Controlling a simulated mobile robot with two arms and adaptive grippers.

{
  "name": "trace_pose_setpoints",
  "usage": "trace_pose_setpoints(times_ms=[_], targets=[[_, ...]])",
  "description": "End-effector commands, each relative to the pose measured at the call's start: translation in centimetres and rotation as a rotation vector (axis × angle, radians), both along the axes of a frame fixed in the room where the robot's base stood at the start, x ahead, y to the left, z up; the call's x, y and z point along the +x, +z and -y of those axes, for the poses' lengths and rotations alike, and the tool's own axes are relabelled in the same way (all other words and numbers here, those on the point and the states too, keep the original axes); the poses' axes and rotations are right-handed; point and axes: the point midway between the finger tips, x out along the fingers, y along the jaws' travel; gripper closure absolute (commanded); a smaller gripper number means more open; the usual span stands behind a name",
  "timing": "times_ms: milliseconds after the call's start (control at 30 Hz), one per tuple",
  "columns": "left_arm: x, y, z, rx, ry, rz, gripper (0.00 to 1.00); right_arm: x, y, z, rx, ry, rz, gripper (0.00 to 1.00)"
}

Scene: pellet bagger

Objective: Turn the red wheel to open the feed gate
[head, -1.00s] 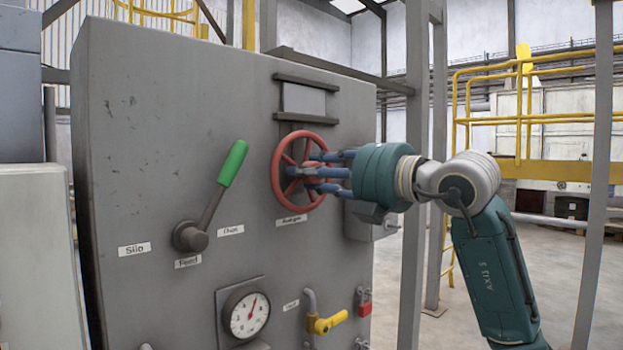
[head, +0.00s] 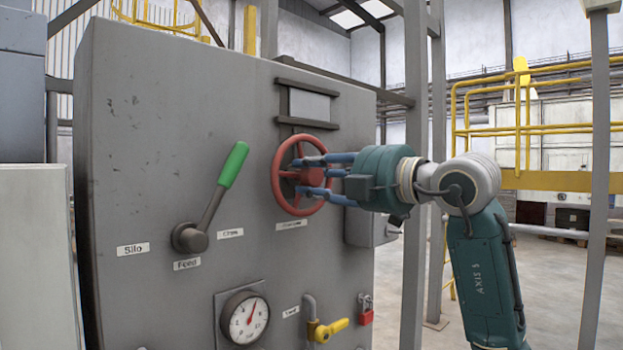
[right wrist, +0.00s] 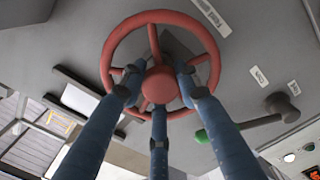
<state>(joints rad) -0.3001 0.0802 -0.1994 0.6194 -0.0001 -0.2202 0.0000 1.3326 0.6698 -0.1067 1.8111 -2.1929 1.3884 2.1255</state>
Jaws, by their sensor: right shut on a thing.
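The red wheel (head: 307,177) is mounted upright on the face of a grey cabinet (head: 140,180). My right gripper (head: 312,174) reaches it from the right, with blue fingers at its hub and spokes. In the right wrist view, three fingers (right wrist: 157,92) surround the red hub (right wrist: 160,85) inside the rim and are shut on the wheel. The label under the wheel (head: 291,225) is too blurred to read surely. A framed grey plate (head: 309,105) sits above the wheel. My left gripper is not in view.
A green-handled lever (head: 232,165) stands left of the wheel. Below are a round gauge (head: 245,318), a yellow valve handle (head: 331,329) and a red padlock (head: 366,312). A grey post (head: 415,180) stands behind my right arm. Yellow railings are at the right.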

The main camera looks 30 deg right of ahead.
Motion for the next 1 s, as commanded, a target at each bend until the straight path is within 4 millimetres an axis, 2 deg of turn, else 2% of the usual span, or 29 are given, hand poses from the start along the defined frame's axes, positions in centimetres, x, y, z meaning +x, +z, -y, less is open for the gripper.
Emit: trace_pose_setpoints(times_ms=[667,700,767,1000], targets=[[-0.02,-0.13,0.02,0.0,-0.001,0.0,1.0,0.07,0.0,0.38,0.056,-0.01,-0.019,1.0],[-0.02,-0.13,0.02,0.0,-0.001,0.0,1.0,0.07,-0.01,0.37,0.056,-0.008,-0.02,0.61],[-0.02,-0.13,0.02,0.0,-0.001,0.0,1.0,0.07,-0.03,0.33,0.055,-0.008,-0.02,0.49],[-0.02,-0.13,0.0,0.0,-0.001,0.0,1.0,0.06,-0.11,0.13,0.053,-0.003,-0.021,0.49]])
